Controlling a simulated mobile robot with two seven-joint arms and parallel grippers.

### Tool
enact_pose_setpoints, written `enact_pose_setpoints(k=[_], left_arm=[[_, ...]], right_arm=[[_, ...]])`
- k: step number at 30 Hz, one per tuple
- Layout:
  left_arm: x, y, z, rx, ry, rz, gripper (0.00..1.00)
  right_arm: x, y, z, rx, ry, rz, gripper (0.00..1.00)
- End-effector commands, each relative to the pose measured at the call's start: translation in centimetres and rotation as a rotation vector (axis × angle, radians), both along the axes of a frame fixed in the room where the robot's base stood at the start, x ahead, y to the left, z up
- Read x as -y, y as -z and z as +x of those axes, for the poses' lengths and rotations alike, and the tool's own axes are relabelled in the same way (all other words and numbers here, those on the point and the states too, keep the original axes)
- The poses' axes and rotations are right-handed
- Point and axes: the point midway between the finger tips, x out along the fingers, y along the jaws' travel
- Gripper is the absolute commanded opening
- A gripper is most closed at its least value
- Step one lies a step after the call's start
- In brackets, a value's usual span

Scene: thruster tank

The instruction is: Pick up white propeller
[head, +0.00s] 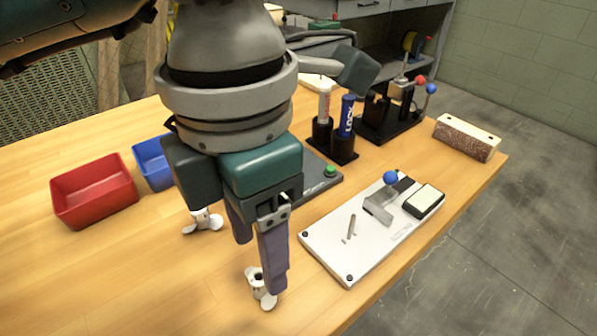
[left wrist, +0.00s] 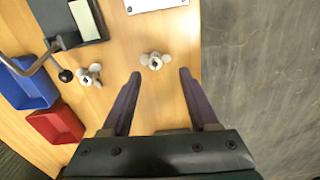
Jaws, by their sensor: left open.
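Two small white propellers are on the wooden table. One propeller (head: 262,288) is by the tip of a finger of my left gripper (head: 257,264), near the table's front edge. In the left wrist view this propeller (left wrist: 155,61) shows just beyond and between the fingertips of the open, empty gripper (left wrist: 158,75). I cannot tell whether a finger touches it. The other propeller (head: 203,221) lies further left, partly behind the gripper, and shows in the left wrist view (left wrist: 90,75) outside the fingers. My right gripper is not in view.
A red bin (head: 95,192) and a blue bin (head: 153,163) stand at the left. A white board (head: 330,245) with a blue-knobbed clamp lies to the right. Behind it are a black holder (head: 333,145) with tubes and a brush block (head: 467,138). The front-left table is clear.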

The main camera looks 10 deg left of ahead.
Motion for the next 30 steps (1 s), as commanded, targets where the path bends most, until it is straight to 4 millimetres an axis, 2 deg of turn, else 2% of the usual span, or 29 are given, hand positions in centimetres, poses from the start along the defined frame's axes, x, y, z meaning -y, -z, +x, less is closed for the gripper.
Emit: enact_pose_setpoints(k=[10, 13, 20, 30], left_arm=[[-0.5, 4.8, 0.4, -0.004, 0.000, -0.002, 0.60], [-0.5, 5.4, 0.5, -0.001, 0.000, -0.001, 0.60], [-0.5, 5.4, 0.5, -0.001, 0.001, -0.002, 0.59], [-0.5, 5.4, 0.5, -0.002, 0.001, -0.002, 0.21]], right_arm=[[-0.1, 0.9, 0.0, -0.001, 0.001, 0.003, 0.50], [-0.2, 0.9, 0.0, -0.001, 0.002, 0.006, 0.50], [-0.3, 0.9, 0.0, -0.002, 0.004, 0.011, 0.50], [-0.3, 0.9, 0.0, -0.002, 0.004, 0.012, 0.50]])
